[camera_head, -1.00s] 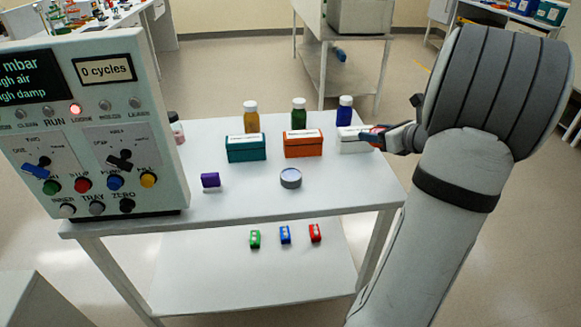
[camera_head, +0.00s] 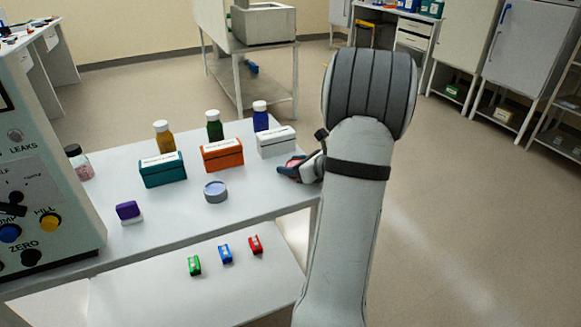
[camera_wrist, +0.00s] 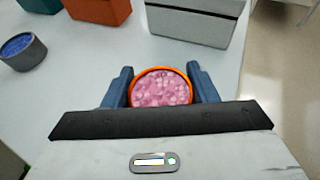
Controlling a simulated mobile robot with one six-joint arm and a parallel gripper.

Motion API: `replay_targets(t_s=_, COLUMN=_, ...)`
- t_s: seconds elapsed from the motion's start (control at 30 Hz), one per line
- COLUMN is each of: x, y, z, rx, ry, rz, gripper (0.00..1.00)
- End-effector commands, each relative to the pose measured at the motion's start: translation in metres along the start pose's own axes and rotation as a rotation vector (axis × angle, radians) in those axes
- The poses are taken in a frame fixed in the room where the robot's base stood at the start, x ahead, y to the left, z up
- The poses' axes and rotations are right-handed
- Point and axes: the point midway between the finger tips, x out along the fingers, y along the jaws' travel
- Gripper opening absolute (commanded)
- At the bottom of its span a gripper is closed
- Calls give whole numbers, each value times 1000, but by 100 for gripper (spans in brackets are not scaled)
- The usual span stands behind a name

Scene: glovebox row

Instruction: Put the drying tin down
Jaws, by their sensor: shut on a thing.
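The drying tin (camera_wrist: 162,88) is round, with an orange rim and pink granules inside. My gripper (camera_wrist: 161,80) is shut on it, one blue finger on each side, in the wrist view. In the head view my gripper (camera_head: 293,169) is at the right end of the white table (camera_head: 250,200), just in front of the white box (camera_head: 277,147). The tin is mostly hidden there by the gripper. I cannot tell whether its base touches the table top. A second round tin (camera_head: 216,192), grey with blue contents, stands on the table to the left.
A teal box (camera_head: 162,175) and an orange box (camera_head: 222,160) stand left of the white box, with several bottles behind. A purple block (camera_head: 128,211) sits farther left, beside the control panel (camera_head: 45,180). Bare table top lies between the grey tin and my gripper.

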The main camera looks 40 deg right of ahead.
Motion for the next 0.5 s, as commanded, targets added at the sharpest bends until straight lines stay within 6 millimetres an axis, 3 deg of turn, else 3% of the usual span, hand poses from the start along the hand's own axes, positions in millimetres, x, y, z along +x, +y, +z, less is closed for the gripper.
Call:
replay_targets(t_s=0.23, x=1, y=0, z=-3, rx=-1, ry=0, rz=-1, gripper=29)
replay_targets(t_s=0.27, x=1, y=0, z=-3, rx=-1, ry=0, rz=-1, gripper=54)
replay_targets(t_s=0.5, x=0, y=0, z=-2, rx=0, ry=0, rz=-1, gripper=73)
